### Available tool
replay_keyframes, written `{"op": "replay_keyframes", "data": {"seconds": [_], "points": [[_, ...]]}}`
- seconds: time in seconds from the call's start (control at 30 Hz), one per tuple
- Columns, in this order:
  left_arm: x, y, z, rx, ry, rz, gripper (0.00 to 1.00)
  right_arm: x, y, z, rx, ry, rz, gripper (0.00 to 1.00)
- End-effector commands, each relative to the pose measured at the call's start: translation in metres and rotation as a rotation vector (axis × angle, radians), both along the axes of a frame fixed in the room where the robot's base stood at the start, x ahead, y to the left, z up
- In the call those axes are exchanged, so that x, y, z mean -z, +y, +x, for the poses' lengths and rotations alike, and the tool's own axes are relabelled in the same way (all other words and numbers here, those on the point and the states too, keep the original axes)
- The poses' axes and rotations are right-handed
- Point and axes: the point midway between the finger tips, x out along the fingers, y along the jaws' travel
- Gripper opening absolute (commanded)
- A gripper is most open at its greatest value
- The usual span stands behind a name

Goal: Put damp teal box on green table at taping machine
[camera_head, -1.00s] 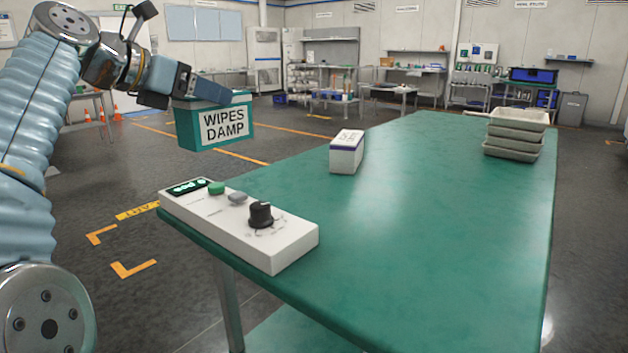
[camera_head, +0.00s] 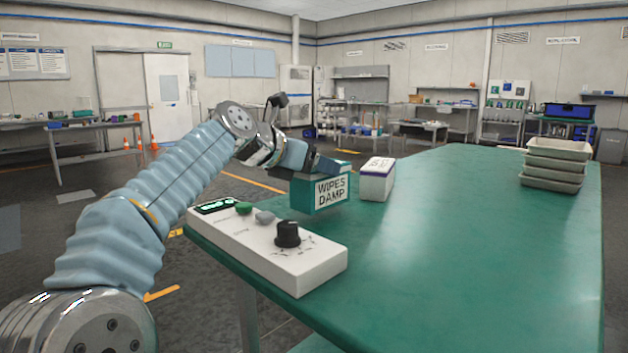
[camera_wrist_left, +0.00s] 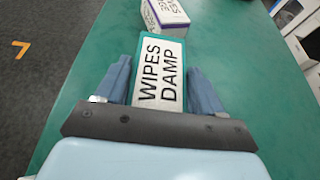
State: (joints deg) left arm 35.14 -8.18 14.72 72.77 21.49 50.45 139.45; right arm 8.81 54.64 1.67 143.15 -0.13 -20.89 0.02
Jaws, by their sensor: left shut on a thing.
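The teal box (camera_head: 309,194), with a white label reading "WIPES DAMP", is at the left edge of the green table (camera_head: 450,240) in the head view. My left gripper (camera_head: 325,167) is shut on it from above. In the left wrist view the box (camera_wrist_left: 160,72) sits between the two fingers of the gripper (camera_wrist_left: 160,85), with green tabletop around it. Whether its underside touches the tabletop is unclear. My right gripper is not in view.
A white and purple box (camera_head: 376,180) stands just beyond the teal box, close to it. A white control panel (camera_head: 265,245) with buttons and a black knob lies along the near left edge. Stacked grey trays (camera_head: 553,165) stand far right. The table's middle is clear.

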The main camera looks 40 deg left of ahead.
Motion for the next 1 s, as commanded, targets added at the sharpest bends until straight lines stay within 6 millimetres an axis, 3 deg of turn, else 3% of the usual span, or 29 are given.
{"op": "replay_keyframes", "data": {"seconds": [0.03, 0.1, 0.43, 0.47, 0.6, 0.9, 1.0], "points": [[0.0148, 0.0009, -0.0010, -0.004, 0.001, -0.001, 0.26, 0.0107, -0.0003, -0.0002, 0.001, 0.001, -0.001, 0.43], [0.0228, 0.0007, -0.0010, -0.002, 0.000, 0.000, 0.26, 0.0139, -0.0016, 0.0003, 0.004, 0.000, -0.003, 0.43], [0.0238, 0.0009, -0.0011, -0.002, -0.001, 0.001, 0.26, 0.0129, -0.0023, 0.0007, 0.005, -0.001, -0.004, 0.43], [0.0237, 0.0011, -0.0010, -0.002, 0.000, 0.001, 0.73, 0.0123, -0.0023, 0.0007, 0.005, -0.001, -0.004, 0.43], [0.0236, 0.0011, -0.0010, -0.002, 0.000, 0.001, 0.94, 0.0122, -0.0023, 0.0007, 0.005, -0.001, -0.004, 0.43], [0.0211, 0.0012, -0.0010, -0.002, 0.000, 0.001, 0.94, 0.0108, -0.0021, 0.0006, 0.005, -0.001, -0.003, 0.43], [0.0179, 0.0020, -0.0100, -0.004, -0.001, 0.001, 0.94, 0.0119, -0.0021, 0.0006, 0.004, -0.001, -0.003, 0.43]]}}
